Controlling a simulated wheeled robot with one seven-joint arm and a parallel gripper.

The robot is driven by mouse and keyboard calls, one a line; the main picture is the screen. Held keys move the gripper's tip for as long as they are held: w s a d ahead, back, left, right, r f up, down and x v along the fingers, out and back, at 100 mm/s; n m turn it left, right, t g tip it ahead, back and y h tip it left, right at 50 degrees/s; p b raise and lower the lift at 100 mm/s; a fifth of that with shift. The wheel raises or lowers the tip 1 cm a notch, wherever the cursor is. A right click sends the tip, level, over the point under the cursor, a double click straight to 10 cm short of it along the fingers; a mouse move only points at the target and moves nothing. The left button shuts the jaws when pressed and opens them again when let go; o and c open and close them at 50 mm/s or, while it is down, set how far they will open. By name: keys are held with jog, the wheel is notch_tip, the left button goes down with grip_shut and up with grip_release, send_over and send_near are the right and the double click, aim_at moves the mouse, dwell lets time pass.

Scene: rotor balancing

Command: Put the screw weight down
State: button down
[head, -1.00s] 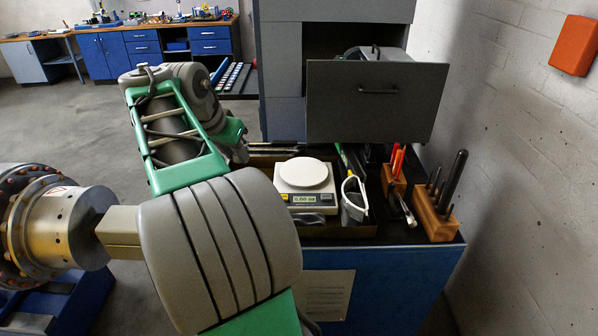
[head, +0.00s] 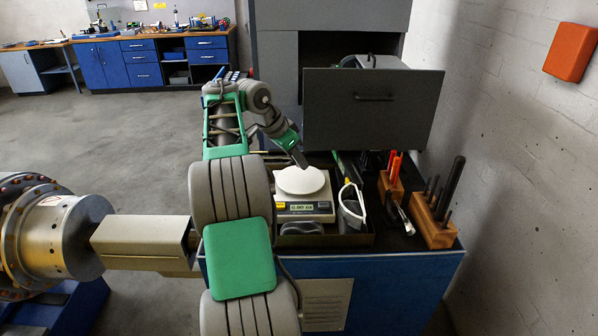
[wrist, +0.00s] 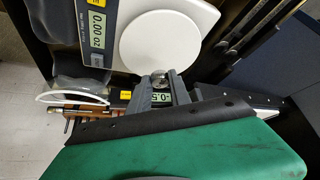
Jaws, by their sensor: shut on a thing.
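My gripper (head: 299,158) reaches down from the left to the back edge of the white round pan (head: 301,180) of the scale (head: 304,210). In the wrist view, my gripper (wrist: 160,80) is shut on a small silvery piece, seemingly the screw weight (wrist: 160,84), close beside the pan (wrist: 161,42). I cannot tell whether the piece touches the pan. The pan looks empty. The scale's display (wrist: 96,27) shows zeros in the wrist view. The weight cannot be made out in the head view.
A grey drawer (head: 372,110) stands open behind the scale. Wooden blocks with tools (head: 432,220) stand at the right. A grey cup-like item with a white rim (head: 351,206) is right beside the scale. A large metal rotor (head: 50,235) is at the left.

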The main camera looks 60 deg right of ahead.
aim_at(304, 177)
jog(key=f, duration=0.2)
jog(key=d+f+b, duration=0.1)
jog(key=f, duration=0.1)
jog(key=shift+d, duration=0.15)
jog(key=shift+f, duration=0.2)
jog(key=shift+f, duration=0.2)
jog(key=c, duration=1.2)
grip_release()
jog(key=shift+w, duration=0.1)
